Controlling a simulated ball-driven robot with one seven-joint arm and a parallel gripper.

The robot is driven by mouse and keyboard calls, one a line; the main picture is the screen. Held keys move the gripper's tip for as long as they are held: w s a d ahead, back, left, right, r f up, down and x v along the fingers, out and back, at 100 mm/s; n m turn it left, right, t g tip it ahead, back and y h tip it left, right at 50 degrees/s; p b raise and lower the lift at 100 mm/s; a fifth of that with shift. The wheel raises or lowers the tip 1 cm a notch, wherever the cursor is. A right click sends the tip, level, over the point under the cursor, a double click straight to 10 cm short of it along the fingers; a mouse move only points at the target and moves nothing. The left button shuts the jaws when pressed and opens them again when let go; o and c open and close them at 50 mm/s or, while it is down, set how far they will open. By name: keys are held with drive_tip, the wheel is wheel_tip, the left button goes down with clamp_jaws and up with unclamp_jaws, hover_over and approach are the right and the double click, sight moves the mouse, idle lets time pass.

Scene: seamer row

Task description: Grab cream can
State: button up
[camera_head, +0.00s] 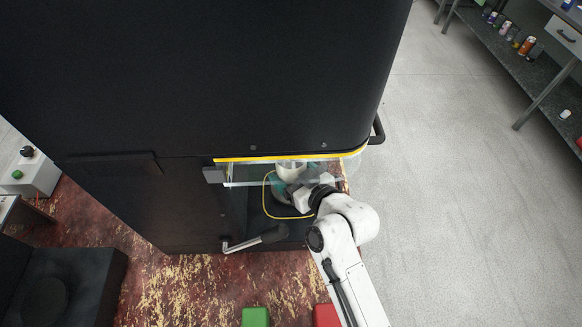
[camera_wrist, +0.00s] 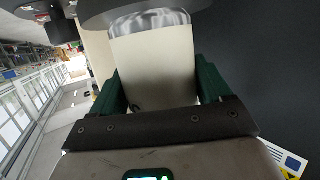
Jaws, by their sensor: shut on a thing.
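The cream can (camera_wrist: 155,62) fills the middle of the wrist view, pale with a shiny silver rim at its top end. My gripper (camera_wrist: 157,88) has its dark green fingers on both sides of the can and is shut on it. A dark round part sits right over the can's rim; I cannot tell if they touch. In the head view the can (camera_head: 290,171) is a small pale shape inside the black machine's opening, partly behind the clear guard. My gripper (camera_head: 290,188) reaches into that opening from the lower right, mostly hidden there.
The tall black machine (camera_head: 200,80) has a yellow-edged clear guard (camera_head: 275,172) and a lever (camera_head: 255,240) below left. A green block (camera_head: 255,317) and a red block (camera_head: 326,315) are at the bottom. A shelf with cans (camera_head: 510,38) stands upper right. Grey floor at right is clear.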

drive_tip(key=c, duration=0.3)
drive_tip(key=shift+c, duration=0.2)
drive_tip(key=shift+w+d+r, duration=0.1)
drive_tip(key=shift+r, duration=0.1)
